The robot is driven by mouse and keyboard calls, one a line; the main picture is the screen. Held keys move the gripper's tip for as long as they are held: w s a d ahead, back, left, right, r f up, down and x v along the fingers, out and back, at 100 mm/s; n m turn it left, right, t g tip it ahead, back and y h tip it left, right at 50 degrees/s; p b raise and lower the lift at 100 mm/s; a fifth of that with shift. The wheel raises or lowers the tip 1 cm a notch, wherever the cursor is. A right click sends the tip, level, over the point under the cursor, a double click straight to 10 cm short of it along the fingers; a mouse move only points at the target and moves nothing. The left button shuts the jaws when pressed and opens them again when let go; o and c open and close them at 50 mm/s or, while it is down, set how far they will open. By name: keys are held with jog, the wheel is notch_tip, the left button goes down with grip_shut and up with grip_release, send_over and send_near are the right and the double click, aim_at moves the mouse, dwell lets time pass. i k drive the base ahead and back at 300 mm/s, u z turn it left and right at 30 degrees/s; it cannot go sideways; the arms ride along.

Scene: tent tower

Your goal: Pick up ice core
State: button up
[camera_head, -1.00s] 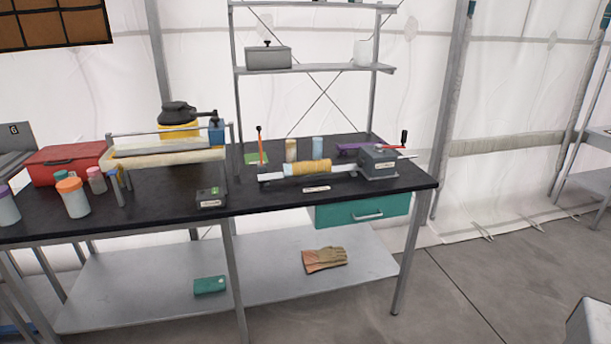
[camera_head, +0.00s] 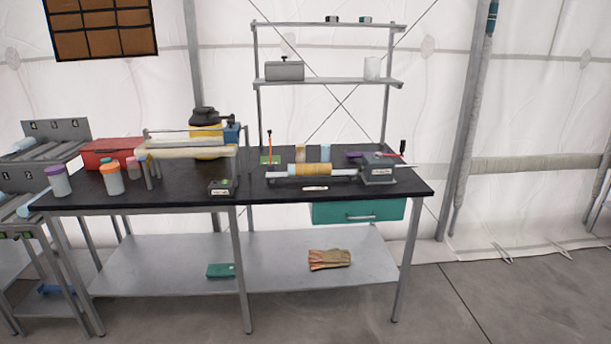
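Pale blue cylinders that look like ice cores lie on the roller racks at the far left, one on the upper rack (camera_head: 24,144) and one on the lower rack (camera_head: 30,206), cut off by the frame edge. A small pale blue upright cylinder (camera_head: 325,152) stands at the back of the black-topped bench (camera_head: 300,200); I cannot tell if it is ice. A yellow-wrapped cylinder (camera_head: 307,170) with pale ends lies in the cranked device (camera_head: 378,170) on the bench. My gripper is not in view.
The bench also holds a red case (camera_head: 108,153), several lidded jars, a yellow-and-black machine (camera_head: 205,143) and a small dark box (camera_head: 222,187). Gloves (camera_head: 329,259) lie on the lower shelf. A shelf unit (camera_head: 330,83) rises behind. The floor (camera_head: 440,300) in front is clear.

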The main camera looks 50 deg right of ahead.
aim_at(323, 168)
jog(key=z, duration=0.45)
jog(key=i, duration=1)
jog(key=u, duration=0.1)
